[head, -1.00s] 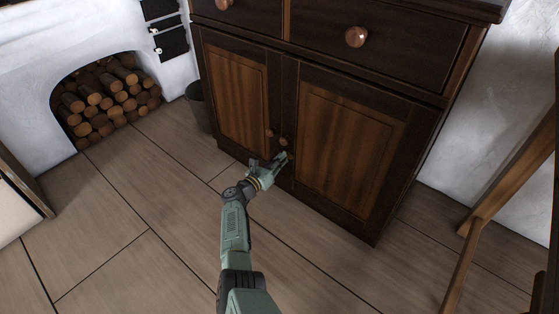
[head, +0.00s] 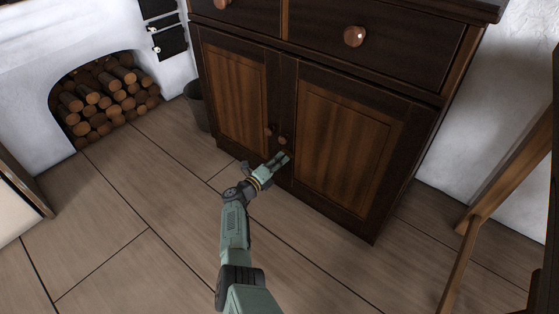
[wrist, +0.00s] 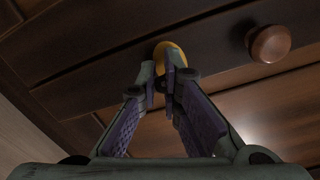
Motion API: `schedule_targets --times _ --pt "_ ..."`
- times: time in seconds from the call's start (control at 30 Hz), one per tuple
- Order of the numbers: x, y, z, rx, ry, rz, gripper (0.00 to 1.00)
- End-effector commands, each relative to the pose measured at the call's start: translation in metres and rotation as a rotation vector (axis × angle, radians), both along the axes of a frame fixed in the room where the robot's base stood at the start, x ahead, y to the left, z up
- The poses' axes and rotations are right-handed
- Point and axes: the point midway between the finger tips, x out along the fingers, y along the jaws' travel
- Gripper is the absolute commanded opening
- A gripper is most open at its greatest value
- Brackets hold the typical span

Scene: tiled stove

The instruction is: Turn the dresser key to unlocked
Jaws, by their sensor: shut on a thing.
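The dark wooden dresser (head: 340,160) has two lower doors with round knobs (head: 282,140) near the middle seam. My gripper (head: 284,156) is at the seam, just below the knobs. In the wrist view, my gripper (wrist: 166,86) is shut on a yellow, rounded key head (wrist: 171,54) at the dresser front. The fingertips cover part of the key, and its shaft and keyhole are hidden. One round knob (wrist: 268,44) shows to the right of the key. In the head view the key is hidden by my gripper.
Drawers with a larger knob (head: 355,37) sit above the doors. A dark bin (head: 199,106) stands left of the dresser, near a log niche (head: 105,97). A wooden chair or stand (head: 490,205) is at the right. The floor in front is clear.

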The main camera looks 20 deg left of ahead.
Motion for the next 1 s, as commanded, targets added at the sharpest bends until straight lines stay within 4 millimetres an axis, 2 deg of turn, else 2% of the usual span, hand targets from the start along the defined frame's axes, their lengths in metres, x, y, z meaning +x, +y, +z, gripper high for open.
schedule_targets --times 0.03,0.53,1.0 --pt "0.0045 -0.0106 0.013 -0.036 -0.008 -0.03 0.0" --pt "0.0055 -0.0081 0.0153 -0.321 0.091 -0.024 0.0" --pt "0.0044 -0.0058 0.0135 -0.321 0.092 -0.019 0.31"
